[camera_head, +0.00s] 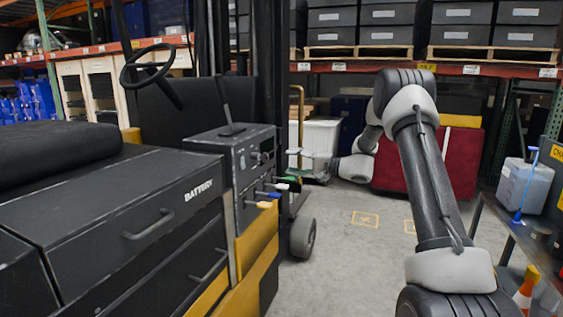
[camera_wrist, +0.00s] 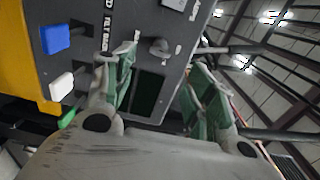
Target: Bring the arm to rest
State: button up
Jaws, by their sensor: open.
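My arm (camera_head: 430,170) rises from the bottom right of the head view, bends at a high elbow and reaches back down and left. My gripper (camera_head: 303,165) is at its far end, near the right side of the forklift's control console (camera_head: 245,155). In the wrist view my gripper (camera_wrist: 160,85) is open, with its two green-padded fingers apart and nothing seen held between them. The dark console face (camera_wrist: 150,45) lies behind the fingers. Whether a finger touches it, I cannot tell.
Console levers have a blue handle (camera_wrist: 55,39), a white handle (camera_wrist: 62,86) and a green handle (camera_wrist: 67,117). The forklift's battery housing (camera_head: 120,215) fills the left. A cart (camera_head: 490,205) with a jug (camera_head: 525,185) stands at right. Floor (camera_head: 345,255) between is clear.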

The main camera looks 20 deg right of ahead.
jog(key=shift+s+d, duration=0.25)
jog(key=shift+d, duration=0.1)
jog(key=s+f+m+g+h, duration=0.2)
jog(key=s+f+g, duration=0.3)
jog(key=s+f, duration=0.45)
jog(key=s+n+g+h, duration=0.1)
jog(key=s+g+h, duration=0.15)
jog(key=s, duration=0.65)
jog(key=s+d+r+n+h, duration=0.2)
jog(key=s+r, duration=0.3)
jog(key=s, duration=0.5)
jog(key=s+d+r+n+t+h, duration=0.1)
jog(key=s+d+r+n+h, duration=0.1)
jog(key=s, duration=0.9)
jog(key=s+d+r+n+h, duration=0.2)
jog(key=s+r+n+h, duration=0.2)
jog(key=s+r+h, duration=0.2)
jog(key=shift+s+r, duration=1.35)
jog(key=shift+s, duration=0.8)
